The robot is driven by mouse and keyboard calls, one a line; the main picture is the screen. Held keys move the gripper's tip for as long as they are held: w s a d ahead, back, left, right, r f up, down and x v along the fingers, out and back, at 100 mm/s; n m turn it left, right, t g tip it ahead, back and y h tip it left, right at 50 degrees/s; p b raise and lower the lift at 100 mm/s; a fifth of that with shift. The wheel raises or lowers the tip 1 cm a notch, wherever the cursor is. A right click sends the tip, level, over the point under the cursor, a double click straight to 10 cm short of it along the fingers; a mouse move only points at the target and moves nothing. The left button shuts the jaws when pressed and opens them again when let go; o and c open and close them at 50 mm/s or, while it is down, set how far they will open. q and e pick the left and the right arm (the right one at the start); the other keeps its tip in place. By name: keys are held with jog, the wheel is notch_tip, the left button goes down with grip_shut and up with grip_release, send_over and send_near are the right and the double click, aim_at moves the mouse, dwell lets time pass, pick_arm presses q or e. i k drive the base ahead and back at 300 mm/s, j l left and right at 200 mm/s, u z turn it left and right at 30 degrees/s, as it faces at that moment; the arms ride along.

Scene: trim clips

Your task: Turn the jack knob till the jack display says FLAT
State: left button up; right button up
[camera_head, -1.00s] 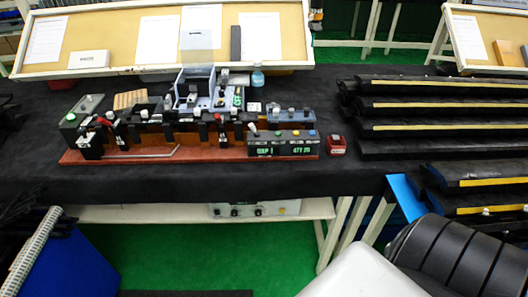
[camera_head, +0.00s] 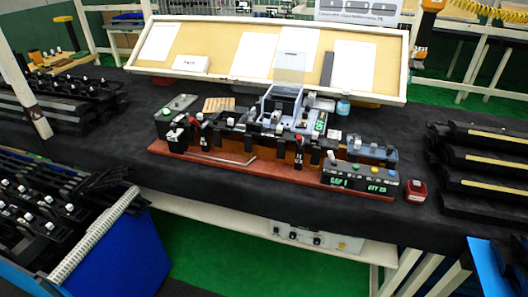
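A clip fixture on a red-brown base (camera_head: 200,155) stands on the black-covered table. A dark control box (camera_head: 360,178) at its right front end has coloured knobs on top and green text, which seems to read GAP 1 and QTY 20. A second small green display (camera_head: 320,122) sits upright further back, beside a grey open-lidded unit (camera_head: 282,105); its text is too small to read surely. I cannot tell which knob is the jack knob. Neither gripper is in view.
A tilted board with papers (camera_head: 215,45) stands behind the fixture. A small red device (camera_head: 416,190) and a blue bottle (camera_head: 343,106) are nearby. Black trim racks (camera_head: 485,160) are on the right. Bare table lies before the fixture.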

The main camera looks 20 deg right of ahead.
aim_at(173, 126)
jog(key=i+j+u, duration=0.1)
jog(key=i+j, duration=0.15)
jog(key=i, duration=0.15)
jog(key=i+j+u, duration=0.1)
jog(key=i, duration=0.35)
jog(key=j, duration=0.15)
